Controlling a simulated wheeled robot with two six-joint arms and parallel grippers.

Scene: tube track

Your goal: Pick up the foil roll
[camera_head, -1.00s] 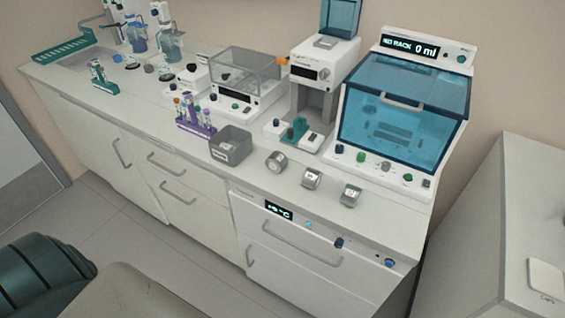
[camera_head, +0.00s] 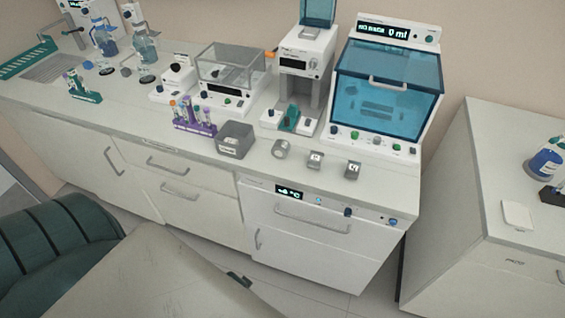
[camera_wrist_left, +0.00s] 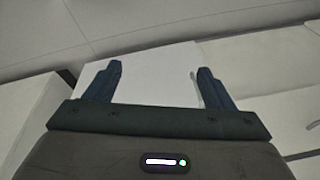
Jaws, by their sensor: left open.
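Three small silver-grey rolls stand in a row on the counter near its front edge in the head view: a left one (camera_head: 281,149), a middle one (camera_head: 315,161) and a right one (camera_head: 352,170). The middle and right ones carry pale labels. I cannot tell for sure which is the foil roll. My left gripper (camera_wrist_left: 156,80) is open and empty in the left wrist view, over blurred pale surfaces, with no roll in sight there. My right gripper is not in view.
A grey bin (camera_head: 235,141) and a purple tube rack (camera_head: 195,124) stand left of the rolls. A blue-lidded machine (camera_head: 387,90) stands behind them. The counter's front strip (camera_head: 390,180) is clear. A separate cabinet (camera_head: 480,200) stands at the right.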

